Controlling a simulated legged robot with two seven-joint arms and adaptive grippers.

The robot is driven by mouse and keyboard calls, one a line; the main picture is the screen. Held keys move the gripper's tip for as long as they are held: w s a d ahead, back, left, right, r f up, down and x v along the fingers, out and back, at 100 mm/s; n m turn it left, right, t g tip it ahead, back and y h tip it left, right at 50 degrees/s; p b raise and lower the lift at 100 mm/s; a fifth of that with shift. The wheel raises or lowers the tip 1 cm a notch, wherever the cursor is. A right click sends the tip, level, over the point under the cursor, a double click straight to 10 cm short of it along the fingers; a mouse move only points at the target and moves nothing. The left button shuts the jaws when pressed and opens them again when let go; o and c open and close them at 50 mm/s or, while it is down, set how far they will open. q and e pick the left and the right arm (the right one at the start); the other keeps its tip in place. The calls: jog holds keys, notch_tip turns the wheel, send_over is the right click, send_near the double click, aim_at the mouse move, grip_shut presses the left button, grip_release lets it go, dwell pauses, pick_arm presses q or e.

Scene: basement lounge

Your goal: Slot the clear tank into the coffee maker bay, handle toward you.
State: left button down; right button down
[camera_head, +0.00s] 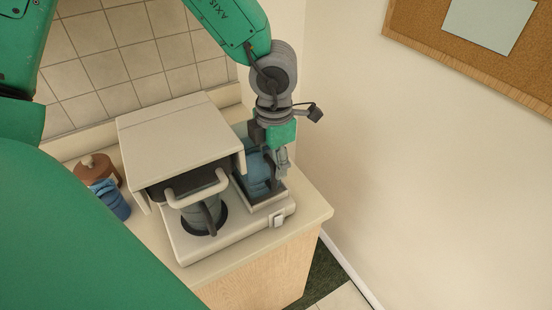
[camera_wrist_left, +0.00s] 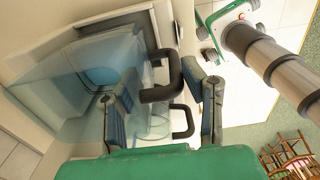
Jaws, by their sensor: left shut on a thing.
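The cream coffee maker (camera_head: 175,135) stands on the counter. The clear bluish tank (camera_head: 256,172) is upright at its right side, at the bay (camera_head: 268,201). My left gripper (camera_head: 277,168) comes down on the tank's near right side and is shut on it. In the left wrist view, the tank (camera_wrist_left: 75,80) fills the left, and dark handle loops (camera_wrist_left: 160,94) show between the fingers of my left gripper (camera_wrist_left: 165,108). The exact finger contact and whether the tank's base is fully seated are hidden. My right gripper is not in view.
The counter (camera_head: 316,207) ends just right of the bay, near the wall (camera_head: 420,170). A chair (camera_wrist_left: 290,157) shows below.

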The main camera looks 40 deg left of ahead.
pick_arm(q)
jog(key=shift+d+f+b, duration=0.45)
jog(key=shift+f+b, duration=0.15)
jog(key=shift+f, duration=0.2)
jog(key=shift+a+f, duration=0.3)
jog(key=shift+a, duration=0.05)
jog(key=c, duration=1.2)
grip_release()
jog(key=shift+d, duration=0.15)
jog(key=o, duration=0.3)
jog(key=shift+r, duration=0.1)
jog(key=shift+d, duration=0.15)
